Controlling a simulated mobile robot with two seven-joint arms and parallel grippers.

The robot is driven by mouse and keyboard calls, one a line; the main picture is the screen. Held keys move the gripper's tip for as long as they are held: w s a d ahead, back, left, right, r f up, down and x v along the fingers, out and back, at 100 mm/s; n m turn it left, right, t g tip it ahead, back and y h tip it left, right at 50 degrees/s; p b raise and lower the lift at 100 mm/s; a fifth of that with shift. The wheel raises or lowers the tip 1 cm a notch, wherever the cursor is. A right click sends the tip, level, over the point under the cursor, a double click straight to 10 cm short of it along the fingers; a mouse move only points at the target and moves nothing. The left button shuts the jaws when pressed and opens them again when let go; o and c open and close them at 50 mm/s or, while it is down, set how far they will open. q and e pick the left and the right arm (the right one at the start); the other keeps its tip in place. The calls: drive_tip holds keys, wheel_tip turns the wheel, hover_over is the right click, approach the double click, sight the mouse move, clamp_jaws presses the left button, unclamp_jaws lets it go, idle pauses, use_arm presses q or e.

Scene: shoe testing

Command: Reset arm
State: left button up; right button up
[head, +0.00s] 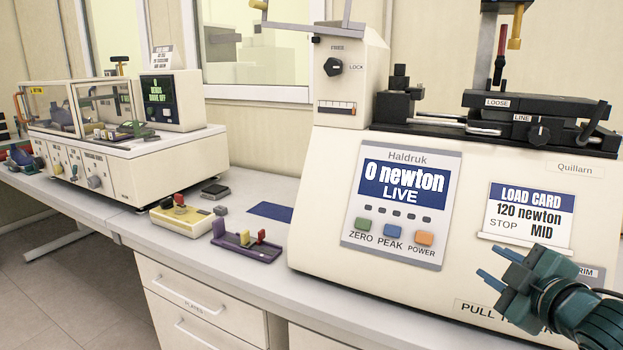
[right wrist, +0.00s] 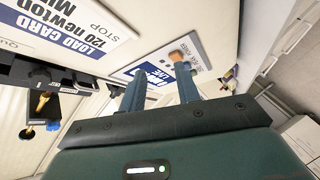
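My right gripper (head: 494,262) is in front of the lower right of the cream pull tester (head: 465,180), below its load card (head: 530,213). Its two blue fingers are apart with nothing between them, and they also show empty in the right wrist view (right wrist: 160,68). The tester's screen (head: 403,180) reads 0 newton, LIVE. A grey metal arm (head: 305,24) runs across the top of the tester's tower, above a black LOCK knob (head: 332,67); its upper part is cut off. My left gripper is not in view.
A purple fixture (head: 245,243), a yellow box (head: 181,217) and a blue mat (head: 270,211) lie on the bench left of the tester. Another cream machine (head: 125,160) stands farther left.

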drive_tip(key=s+a+f+m+g+y, duration=0.1)
drive_tip(key=a+f, duration=0.1)
drive_tip(key=f, duration=0.5)
drive_tip(key=s+a+f+m+g, duration=0.1)
drive_tip(key=s+a+f+m, duration=0.1)
drive_tip(key=f, duration=0.5)
drive_tip(key=s+a+f+m+g+y+p, duration=0.1)
drive_tip(key=s+a+f+m, duration=0.4)
drive_tip(key=s+a+f, duration=1)
wheel_tip(320, 180, down, 3)
drive_tip(key=shift+s+m+g+y, duration=0.2)
drive_tip(key=shift+m+g+y, duration=0.2)
drive_tip(key=shift+g, duration=0.5)
drive_tip(key=shift+d, duration=0.15)
